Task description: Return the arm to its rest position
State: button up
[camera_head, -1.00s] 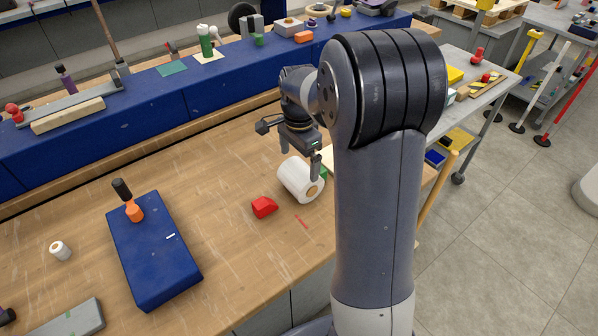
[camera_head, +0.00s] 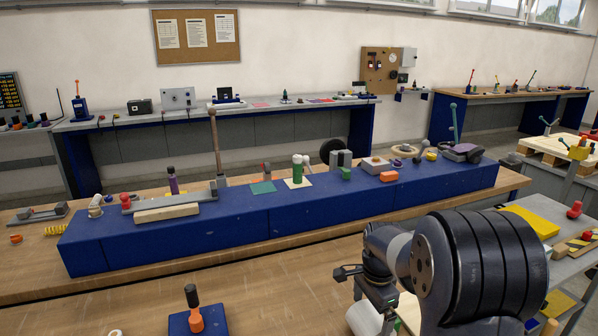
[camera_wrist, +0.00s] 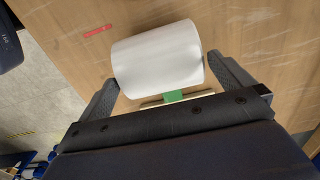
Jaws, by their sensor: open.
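My gripper (camera_head: 375,310) hangs over the wooden workbench, at the lower edge of the head view, close to a white roll (camera_head: 361,318). In the wrist view my gripper (camera_wrist: 163,72) has its two dark fingers spread wide. The white roll (camera_wrist: 158,55) shows between and beyond the fingers. It lies on its side on the bench, and nothing is seen held. A green patch (camera_wrist: 173,96) shows beside the roll, partly hidden by the gripper body. My arm is bent, with its large dark joint at the lower right of the head view.
A long blue raised shelf (camera_head: 240,235) with tools and blocks runs along the back of the bench. A blue block (camera_head: 212,322) with an orange-and-black tool stands at the lower left. A grey cart (camera_head: 575,270) stands at right. Bare bench lies left of my gripper.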

aim_at(356, 327)
notch_tip(356, 327, down, 6)
jog(key=shift+r, duration=0.25)
jog(key=a, duration=0.1)
jog(key=s+a, duration=0.1)
jog(key=a, duration=0.1)
jog(key=shift+a+f, duration=0.1)
jog(key=shift+a, duration=0.15)
jog(key=shift+s+a, duration=0.25)
jog(key=shift+a, duration=0.3)
